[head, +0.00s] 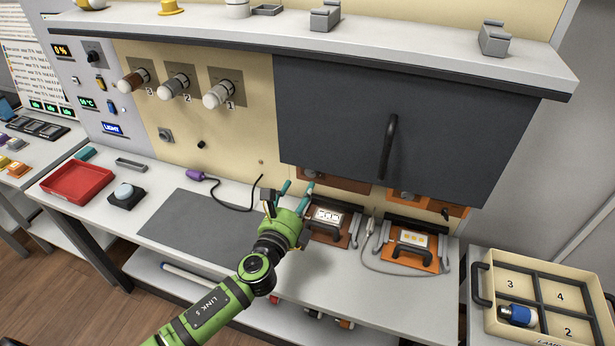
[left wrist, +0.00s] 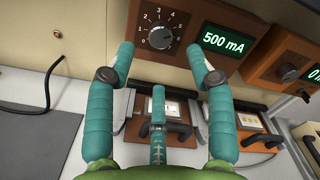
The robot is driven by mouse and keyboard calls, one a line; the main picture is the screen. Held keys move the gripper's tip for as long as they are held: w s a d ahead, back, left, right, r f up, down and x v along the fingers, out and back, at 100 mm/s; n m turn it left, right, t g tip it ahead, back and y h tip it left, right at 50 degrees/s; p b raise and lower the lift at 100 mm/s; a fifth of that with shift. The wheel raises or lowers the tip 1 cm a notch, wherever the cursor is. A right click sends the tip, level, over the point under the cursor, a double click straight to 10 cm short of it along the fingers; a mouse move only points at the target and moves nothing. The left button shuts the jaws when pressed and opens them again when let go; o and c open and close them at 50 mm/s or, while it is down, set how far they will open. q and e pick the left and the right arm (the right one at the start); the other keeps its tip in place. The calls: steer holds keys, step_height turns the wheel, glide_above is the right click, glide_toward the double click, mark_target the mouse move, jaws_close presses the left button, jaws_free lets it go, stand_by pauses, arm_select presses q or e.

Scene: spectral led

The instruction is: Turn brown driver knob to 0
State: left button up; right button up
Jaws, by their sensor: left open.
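The brown driver (left wrist: 192,28) fills the top middle of the left wrist view. Its dark round knob (left wrist: 160,37) sits in a numbered dial, and the green display (left wrist: 226,40) beside it reads 500 mA. The knob's pointer is too small to read. In the head view only the driver's lower part (head: 335,181) shows under the dark panel. My left gripper (head: 296,188) is open and empty in front of it. In the left wrist view its teal fingers (left wrist: 161,52) stand apart on either side of the knob, without visible contact. My right gripper is not in view.
The dark panel (head: 335,110) with a handle overhangs both. A cable with a purple plug (head: 195,175) lies left. The grey mat (head: 200,228) is clear.

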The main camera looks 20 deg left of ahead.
mark_target(309, 173)
arm_select(q)
steer(key=w, duration=0.6)
steer(key=shift+w+d, duration=0.15)
steer(key=shift+w, duration=0.05)
jaws_close()
